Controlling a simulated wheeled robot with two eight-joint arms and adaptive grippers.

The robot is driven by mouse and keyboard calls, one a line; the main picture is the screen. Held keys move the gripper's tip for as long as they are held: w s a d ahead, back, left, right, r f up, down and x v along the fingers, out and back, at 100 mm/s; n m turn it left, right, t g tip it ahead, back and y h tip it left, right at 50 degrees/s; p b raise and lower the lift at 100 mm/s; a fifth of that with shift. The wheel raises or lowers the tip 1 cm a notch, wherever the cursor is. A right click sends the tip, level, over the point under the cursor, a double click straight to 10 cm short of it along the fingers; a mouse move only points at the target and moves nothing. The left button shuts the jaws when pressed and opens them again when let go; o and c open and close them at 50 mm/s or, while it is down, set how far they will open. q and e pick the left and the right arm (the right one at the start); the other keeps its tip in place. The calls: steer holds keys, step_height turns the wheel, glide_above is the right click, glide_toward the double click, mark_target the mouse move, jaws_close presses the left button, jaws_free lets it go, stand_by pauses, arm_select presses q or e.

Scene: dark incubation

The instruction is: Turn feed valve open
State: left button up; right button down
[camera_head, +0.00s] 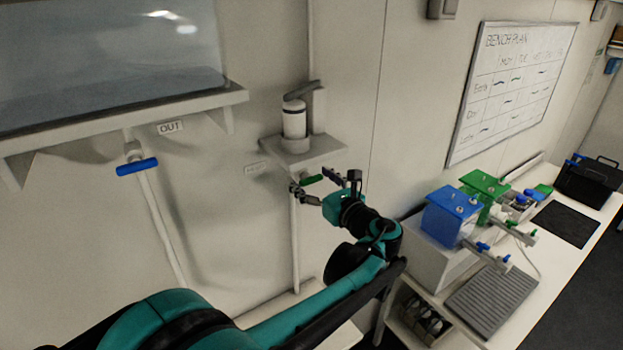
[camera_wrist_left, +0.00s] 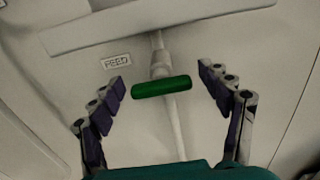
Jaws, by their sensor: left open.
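The feed valve's green handle (camera_head: 312,179) sits on a vertical pipe under a small wall shelf, beside a FEED label. In the left wrist view the green handle (camera_wrist_left: 161,86) lies crosswise over the pipe, nearly level. My left gripper (camera_head: 322,183) is at the handle, its fingers to either side. In the left wrist view my left gripper (camera_wrist_left: 161,84) is open, with a visible gap between each fingertip and the handle's ends. The FEED label (camera_wrist_left: 117,62) is left of the handle. My right gripper is not in view.
A white bottle (camera_head: 294,118) stands on the shelf (camera_head: 322,151) above the valve. A blue-handled valve (camera_head: 137,167) marked OUT is on the left under a tank. A bench on the right carries blue (camera_head: 450,216) and green boxes with valves.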

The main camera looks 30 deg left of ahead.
arm_select(q)
steer(key=c, duration=1.2)
steer(key=shift+n, duration=0.4)
steer(key=n+b, duration=0.1)
steer(key=n, duration=0.2)
steer(key=shift+n, duration=0.3)
steer(key=n+b, duration=0.1)
steer(key=n, duration=0.3)
steer(key=shift+s+n, duration=0.1)
steer(key=shift+n, duration=0.2)
steer(key=n+b, duration=0.1)
steer(key=n, duration=0.3)
steer(key=shift+f+n, duration=0.1)
steer(key=shift+n, duration=0.2)
steer(key=shift+a+n, duration=0.1)
steer(key=shift+n, duration=2)
